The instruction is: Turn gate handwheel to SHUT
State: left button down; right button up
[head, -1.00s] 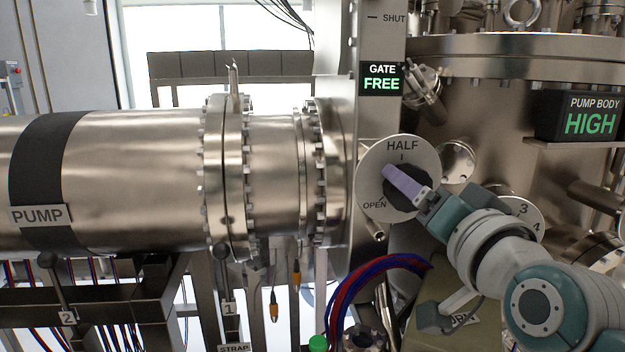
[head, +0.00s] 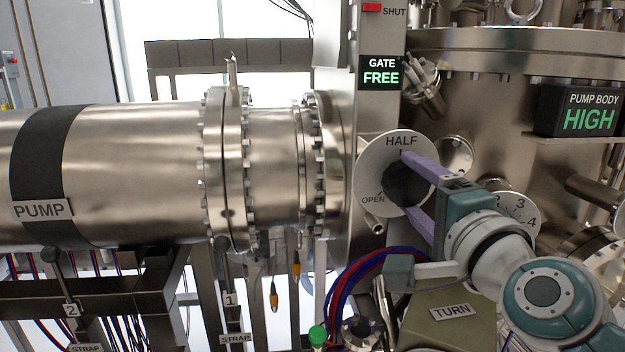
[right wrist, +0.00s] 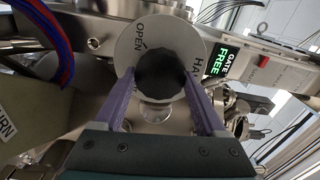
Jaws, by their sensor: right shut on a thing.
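The gate handwheel is a dark round knob (head: 403,184) in front of a pale dial plate (head: 372,160) marked HALF and OPEN. My right gripper (head: 416,185) is shut on this knob, with one purple finger above it and one below. The right wrist view shows the knob (right wrist: 162,74) between the two fingers. A SHUT label (head: 394,12) with a red marker (head: 372,7) beside it is higher on the gate column. The GATE sign (head: 381,73) reads FREE in green. My left gripper is not in view.
A large pump cylinder (head: 130,160) with bolted flanges fills the left. The PUMP BODY sign (head: 592,113) reads HIGH. A smaller numbered dial (head: 522,207) stands close behind my right wrist. Red and blue hoses (head: 350,280) and a TURN-labelled box (head: 440,311) lie below.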

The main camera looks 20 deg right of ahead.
jog(key=shift+m, duration=0.7)
jog(key=o, duration=1.3)
jog(key=shift+s+a, duration=0.1)
jog(key=shift+s, duration=0.35)
jog(key=p+v, duration=0.1)
jog(key=v, duration=0.8)
